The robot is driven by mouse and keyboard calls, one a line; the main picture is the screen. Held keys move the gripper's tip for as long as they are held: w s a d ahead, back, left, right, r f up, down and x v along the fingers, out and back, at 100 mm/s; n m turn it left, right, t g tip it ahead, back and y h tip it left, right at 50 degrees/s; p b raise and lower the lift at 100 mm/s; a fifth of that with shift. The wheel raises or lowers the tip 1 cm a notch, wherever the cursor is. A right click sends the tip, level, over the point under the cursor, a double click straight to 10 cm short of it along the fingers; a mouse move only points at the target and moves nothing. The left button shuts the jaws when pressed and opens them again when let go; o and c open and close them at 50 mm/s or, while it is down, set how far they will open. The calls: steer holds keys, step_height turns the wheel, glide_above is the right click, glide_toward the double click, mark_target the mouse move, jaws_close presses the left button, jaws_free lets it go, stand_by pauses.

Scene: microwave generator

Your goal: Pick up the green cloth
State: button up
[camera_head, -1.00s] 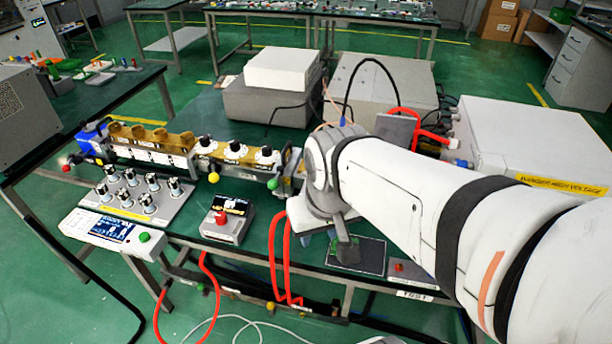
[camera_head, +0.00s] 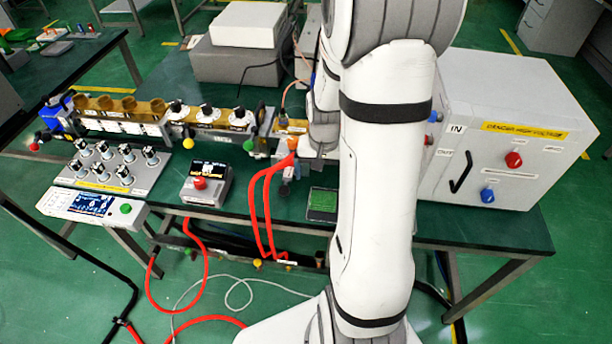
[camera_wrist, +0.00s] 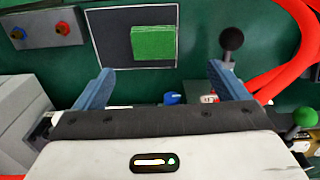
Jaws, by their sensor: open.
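The green cloth (camera_wrist: 153,42) is a small flat square on a black, white-edged mat (camera_wrist: 110,36) in the wrist view. It also shows in the head view as a green patch (camera_head: 323,201) on the bench, just left of my arm. My gripper (camera_wrist: 160,73) is open and empty in the wrist view. Its two blue-grey fingers are spread wide, and the cloth appears beyond the tips, between their lines and apart from them. In the head view my arm hides most of the gripper.
Red hoses (camera_head: 268,205) run left of the cloth. A black ball knob (camera_wrist: 231,38) stands near the right finger in the wrist view. The white high-voltage box (camera_head: 500,135) is right of my arm. A meter with a red knob (camera_head: 205,184) and a waveguide row (camera_head: 165,118) are left.

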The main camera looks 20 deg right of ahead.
mark_target(323, 197)
steer(key=shift+w+d+f+m, duration=0.15)
steer(key=shift+d+f, duration=0.15)
steer(key=shift+f, duration=0.25)
steer(key=shift+w+d+f+m, duration=0.15)
steer(key=shift+d+f, duration=0.1)
steer(key=shift+f, duration=0.25)
steer(key=shift+s+f+p, duration=0.15)
steer(key=shift+f+p, duration=0.15)
steer(key=shift+f, duration=1.65)
steer(key=shift+s+f+p, duration=0.1)
steer(key=shift+f+p, duration=0.15)
steer(key=shift+f, duration=1.7)
steer(key=shift+c, duration=0.5)
steer(key=c, duration=0.9)
steer(key=shift+c, duration=0.2)
steer(key=shift+r, duration=0.1)
step_height(323, 197, up, 10)
steer(key=shift+b, duration=0.35)
